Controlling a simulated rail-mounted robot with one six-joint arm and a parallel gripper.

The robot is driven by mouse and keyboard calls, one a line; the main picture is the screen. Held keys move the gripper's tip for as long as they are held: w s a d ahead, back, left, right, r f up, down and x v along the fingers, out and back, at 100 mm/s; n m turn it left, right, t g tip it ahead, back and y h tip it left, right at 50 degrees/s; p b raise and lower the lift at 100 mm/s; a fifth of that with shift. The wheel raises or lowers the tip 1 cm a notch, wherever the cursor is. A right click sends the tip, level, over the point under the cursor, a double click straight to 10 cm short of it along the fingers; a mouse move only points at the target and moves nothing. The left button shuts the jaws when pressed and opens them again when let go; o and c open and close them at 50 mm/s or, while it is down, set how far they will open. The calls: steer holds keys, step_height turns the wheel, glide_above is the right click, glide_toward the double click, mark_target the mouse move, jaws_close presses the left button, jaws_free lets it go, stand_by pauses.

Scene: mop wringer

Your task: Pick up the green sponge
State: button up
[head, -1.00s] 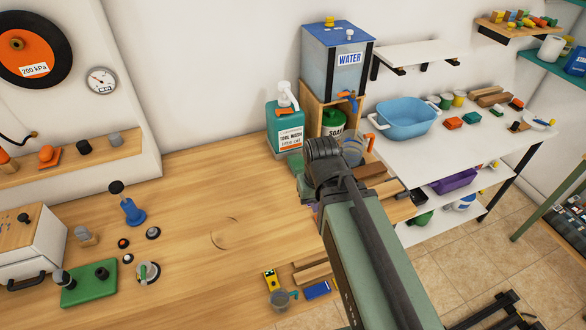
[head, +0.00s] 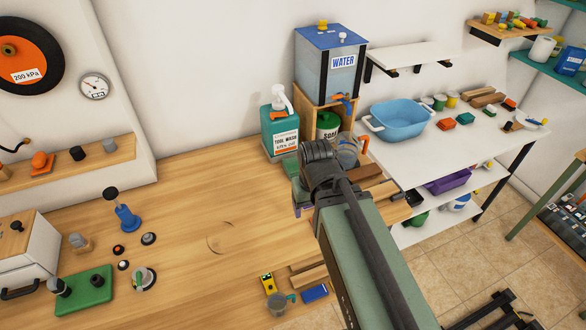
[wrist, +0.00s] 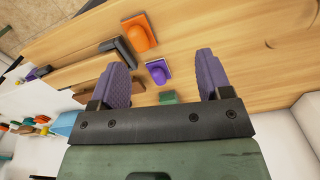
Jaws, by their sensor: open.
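A small green block (wrist: 167,97), which looks like the green sponge, lies on the wooden bench in the wrist view. It is between the bases of my gripper's fingers in the picture, its lower part close to the palm's edge. In the head view a green patch (head: 290,166) shows on the bench left of my wrist, below the tool wash bottle; my arm hides part of that area. My gripper (wrist: 163,75) is open, its two purple fingers wide apart with nothing held. Whether the fingers are level with the block cannot be told.
A purple-topped piece (wrist: 157,72) and an orange-topped piece (wrist: 139,33) lie near the green block. The tool wash bottle (head: 281,132) and water tank (head: 330,65) stand behind. A blue basin (head: 400,119) is on the white table. The middle of the bench is clear.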

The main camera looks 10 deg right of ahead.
steer(key=shift+o, duration=1.2)
steer(key=shift+f, duration=0.1)
